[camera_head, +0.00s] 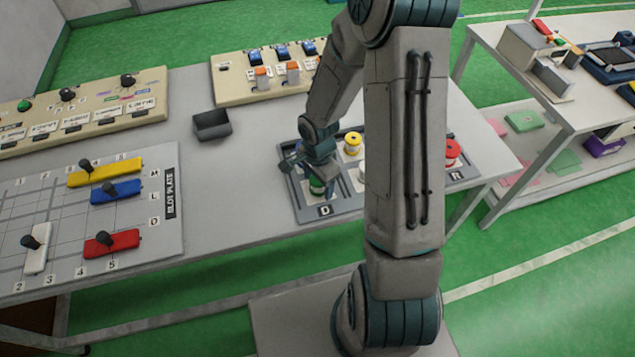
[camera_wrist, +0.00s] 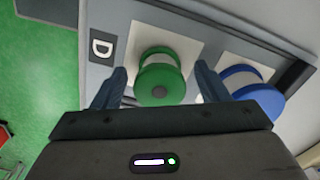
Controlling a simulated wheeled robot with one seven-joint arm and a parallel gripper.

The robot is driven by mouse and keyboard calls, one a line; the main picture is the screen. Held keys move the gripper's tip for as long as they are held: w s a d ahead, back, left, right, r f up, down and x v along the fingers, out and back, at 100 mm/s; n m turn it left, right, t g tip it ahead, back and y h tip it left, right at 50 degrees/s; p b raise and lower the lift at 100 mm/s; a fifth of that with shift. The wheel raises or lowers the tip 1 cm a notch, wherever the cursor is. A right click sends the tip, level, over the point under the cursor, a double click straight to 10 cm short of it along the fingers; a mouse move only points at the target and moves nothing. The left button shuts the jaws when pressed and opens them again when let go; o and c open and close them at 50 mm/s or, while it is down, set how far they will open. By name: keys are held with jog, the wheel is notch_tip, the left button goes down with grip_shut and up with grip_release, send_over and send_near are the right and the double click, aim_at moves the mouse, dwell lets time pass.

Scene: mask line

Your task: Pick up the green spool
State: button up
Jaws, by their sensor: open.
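The green spool (camera_head: 317,186) stands in the grey tray (camera_head: 345,213), in the corner place by the letter D. It also shows in the wrist view (camera_wrist: 158,82), with green ends and a pale middle, on a white square. My gripper (camera_head: 312,172) is over this corner of the tray. In the wrist view my gripper (camera_wrist: 160,85) is open, with one finger on each side of the green spool. I see gaps between the fingers and the spool. In the head view my gripper hides the upper part of the spool.
A blue spool (camera_wrist: 252,88) is close to the right finger. A yellow spool (camera_head: 352,143) and a red spool (camera_head: 452,151) stand elsewhere in the tray; my arm hides its middle. A small dark open box (camera_head: 212,124) and the slot plate (camera_head: 150,215) are to the left.

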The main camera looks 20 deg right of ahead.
jog(key=c, duration=1.1)
